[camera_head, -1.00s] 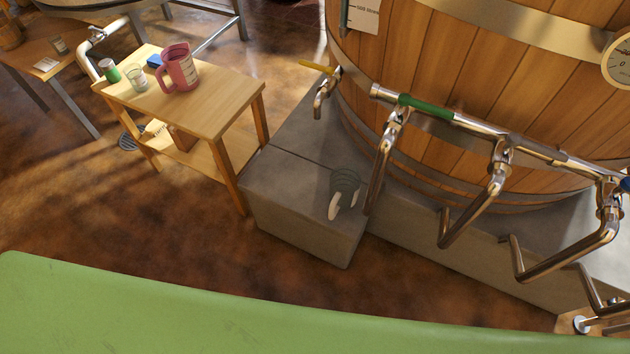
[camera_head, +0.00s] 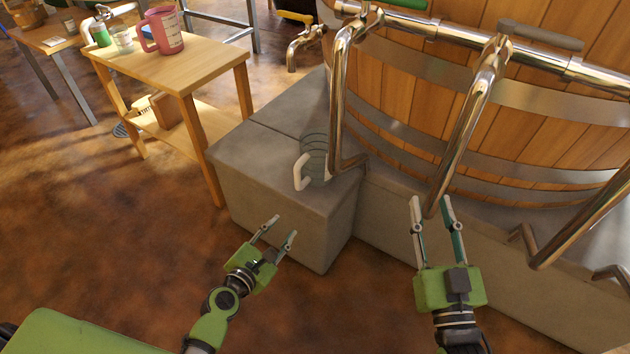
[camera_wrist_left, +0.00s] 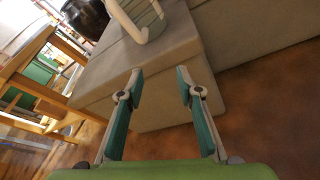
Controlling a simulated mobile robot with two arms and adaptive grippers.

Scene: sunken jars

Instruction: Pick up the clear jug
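The clear jug (camera_head: 316,152) is see-through with a pale handle on its left side. It stands on the grey stone step below the wooden vat, next to a bent steel pipe. In the left wrist view the jug (camera_wrist_left: 150,14) shows at the top edge, partly cut off. My left gripper (camera_head: 279,227) is open and empty, in front of the step and short of the jug. In the left wrist view its fingers (camera_wrist_left: 158,72) are spread with nothing between them. My right gripper (camera_head: 430,203) is open and empty, to the right of the jug, in front of the pipes.
The grey step (camera_head: 270,205) has bare top around the jug's left side. Steel pipes (camera_head: 470,110) hang right of it before the wooden vat (camera_head: 400,120). A wooden table (camera_head: 195,68) at left holds a pink jug (camera_head: 163,31) and small containers. Floor between is clear.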

